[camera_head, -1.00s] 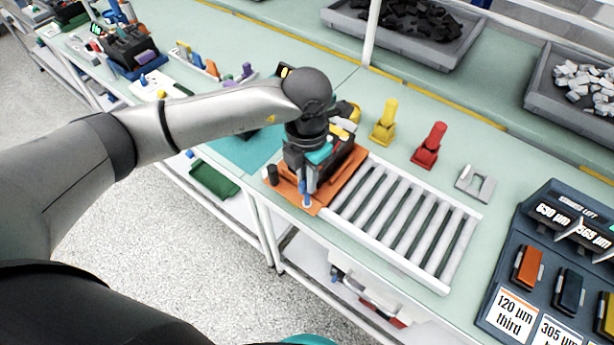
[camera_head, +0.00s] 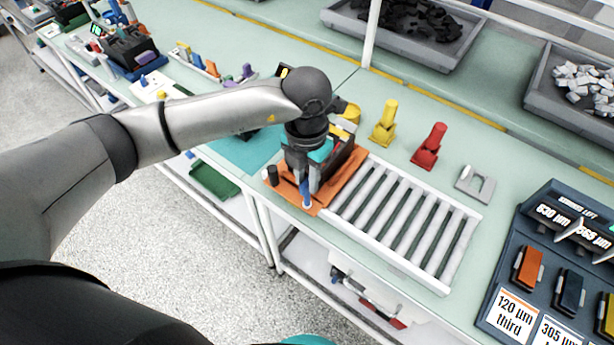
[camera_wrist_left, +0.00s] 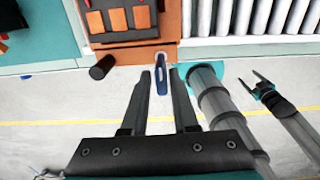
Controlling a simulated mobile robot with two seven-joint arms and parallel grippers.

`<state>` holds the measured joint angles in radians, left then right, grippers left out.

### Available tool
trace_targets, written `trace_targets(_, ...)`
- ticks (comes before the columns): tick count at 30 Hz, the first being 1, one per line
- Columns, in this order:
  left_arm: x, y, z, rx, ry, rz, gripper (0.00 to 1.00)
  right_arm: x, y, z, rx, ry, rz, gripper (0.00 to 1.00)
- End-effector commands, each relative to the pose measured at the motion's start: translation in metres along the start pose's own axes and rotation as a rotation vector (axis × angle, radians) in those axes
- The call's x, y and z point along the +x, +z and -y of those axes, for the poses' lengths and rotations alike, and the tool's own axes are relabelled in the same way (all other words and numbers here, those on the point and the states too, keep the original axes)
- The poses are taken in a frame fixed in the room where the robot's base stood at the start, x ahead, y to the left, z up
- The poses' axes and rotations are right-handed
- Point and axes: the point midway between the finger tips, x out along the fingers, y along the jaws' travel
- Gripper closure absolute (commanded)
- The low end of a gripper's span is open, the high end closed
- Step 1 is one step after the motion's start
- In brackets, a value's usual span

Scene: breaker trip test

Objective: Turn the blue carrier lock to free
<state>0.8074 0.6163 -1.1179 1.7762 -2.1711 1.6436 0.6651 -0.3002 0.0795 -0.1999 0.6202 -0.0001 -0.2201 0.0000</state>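The blue carrier lock (camera_head: 306,193) is a small blue lever at the front edge of the orange carrier (camera_head: 350,186). In the left wrist view the lock (camera_wrist_left: 161,76) points back toward my gripper from the carrier's edge (camera_wrist_left: 125,56). My left gripper (camera_wrist_left: 163,75) is open, with a fingertip on each side of the lock and a gap showing on both sides. In the head view my left wrist and gripper (camera_head: 309,184) hang over the carrier and partly hide it. My right gripper (camera_wrist_left: 258,85) shows apart at the right of the left wrist view, its fingers spread and empty.
A black knob (camera_wrist_left: 102,67) stands on the carrier left of the lock. A dark block with orange pads (camera_wrist_left: 117,18) sits on the carrier. A roller track (camera_head: 408,220) adjoins at right. Yellow (camera_head: 383,125) and red (camera_head: 429,147) upright pieces stand behind.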

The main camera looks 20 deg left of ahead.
Motion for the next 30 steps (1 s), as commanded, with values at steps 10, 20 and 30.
trace_targets(10,0.001,-0.001,0.001,0.003,-0.002,-0.002,0.53,0.000,0.000,0.000,0.000,0.000,0.000,0.26)
trace_targets(20,-0.032,0.001,0.000,0.005,-0.001,0.005,0.53,0.000,0.000,0.000,0.000,0.000,0.000,0.26)
trace_targets(30,-0.112,0.001,0.000,0.004,-0.001,0.004,0.53,0.002,0.000,0.000,0.000,0.000,0.000,0.26)
